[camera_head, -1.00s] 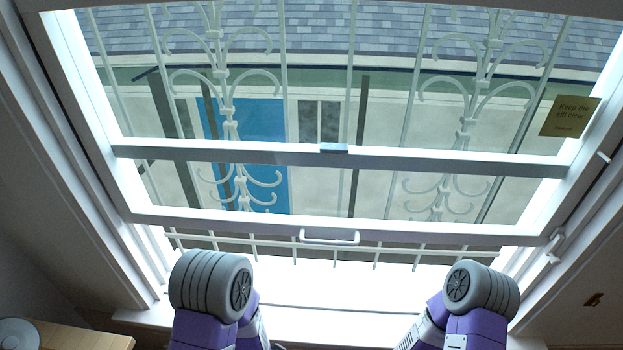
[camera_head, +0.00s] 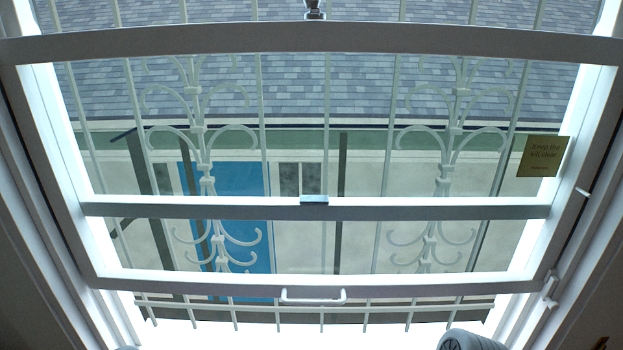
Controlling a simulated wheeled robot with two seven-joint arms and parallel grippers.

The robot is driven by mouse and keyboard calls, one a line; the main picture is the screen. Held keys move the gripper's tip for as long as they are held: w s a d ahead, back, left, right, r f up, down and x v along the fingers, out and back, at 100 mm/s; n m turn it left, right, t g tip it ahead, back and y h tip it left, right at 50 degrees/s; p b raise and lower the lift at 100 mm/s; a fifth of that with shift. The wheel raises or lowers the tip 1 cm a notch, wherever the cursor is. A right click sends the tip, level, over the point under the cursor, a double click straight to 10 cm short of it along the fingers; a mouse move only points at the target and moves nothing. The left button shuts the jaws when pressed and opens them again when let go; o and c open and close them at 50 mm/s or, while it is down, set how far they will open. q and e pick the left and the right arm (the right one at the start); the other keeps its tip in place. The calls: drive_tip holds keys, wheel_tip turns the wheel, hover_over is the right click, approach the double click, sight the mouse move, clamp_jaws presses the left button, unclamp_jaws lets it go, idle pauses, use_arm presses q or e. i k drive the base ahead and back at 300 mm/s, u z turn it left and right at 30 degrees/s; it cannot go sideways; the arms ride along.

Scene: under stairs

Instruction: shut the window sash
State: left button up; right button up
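The window sash (camera_head: 420,284) is a white frame with a white pull handle (camera_head: 313,296) at the middle of its bottom rail. A bright open gap shows below that rail, above the sill. A small grey catch (camera_head: 314,200) sits on the rail above. Of my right arm, only a grey rounded part (camera_head: 470,341) shows at the bottom edge, below the sash and apart from the handle. A sliver of my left arm shows at the bottom left. Neither gripper's fingers are in view.
A yellow note (camera_head: 542,156) is stuck on the glass at the right. A white latch (camera_head: 549,288) is on the right side of the frame. White ornamental bars (camera_head: 207,180) stand outside the glass, before a blue door and a slate roof.

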sight(17, 53)
drive_tip(key=z, duration=1.1)
drive_tip(key=k, duration=1.1)
drive_tip(key=u, duration=1.5)
drive_tip(key=i, duration=0.5)
drive_tip(key=z, duration=0.05)
